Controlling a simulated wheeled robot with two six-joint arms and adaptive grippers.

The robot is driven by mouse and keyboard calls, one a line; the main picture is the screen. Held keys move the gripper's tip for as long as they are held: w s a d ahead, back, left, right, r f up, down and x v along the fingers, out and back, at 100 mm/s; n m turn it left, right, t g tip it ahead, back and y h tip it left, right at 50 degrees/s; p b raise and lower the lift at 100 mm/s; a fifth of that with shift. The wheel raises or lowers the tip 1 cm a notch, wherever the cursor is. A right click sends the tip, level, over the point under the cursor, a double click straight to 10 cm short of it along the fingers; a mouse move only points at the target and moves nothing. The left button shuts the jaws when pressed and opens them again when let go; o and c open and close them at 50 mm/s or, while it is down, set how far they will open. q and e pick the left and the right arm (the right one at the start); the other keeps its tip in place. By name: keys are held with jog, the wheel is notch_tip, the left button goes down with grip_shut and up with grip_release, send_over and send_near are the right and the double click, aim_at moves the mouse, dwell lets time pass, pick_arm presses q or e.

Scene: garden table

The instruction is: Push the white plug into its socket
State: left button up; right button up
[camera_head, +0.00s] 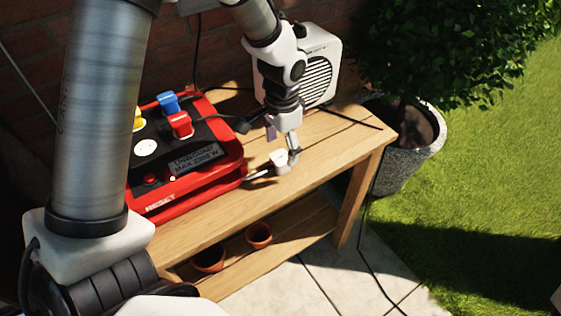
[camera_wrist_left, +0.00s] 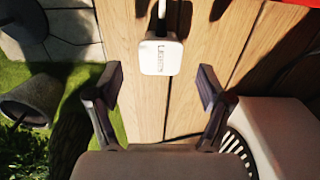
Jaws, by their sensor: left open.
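A round white socket face (camera_head: 145,147) shows on the box's black top. My right gripper is not in view.
Blue (camera_head: 168,103), red (camera_head: 180,124) and yellow (camera_head: 138,118) plugs sit on the box. A white fan heater (camera_head: 322,62) stands behind my gripper at the back. A planter (camera_head: 411,160) stands right of the table. The table's front right is clear.

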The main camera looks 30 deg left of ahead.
aim_at(283, 156)
pick_arm(q)
notch_tip(283, 156, down, 4)
jog(key=shift+w+f, duration=0.1)
jog(key=shift+w, duration=0.05)
jog(key=c, duration=1.2)
jog(key=shift+r, duration=0.2)
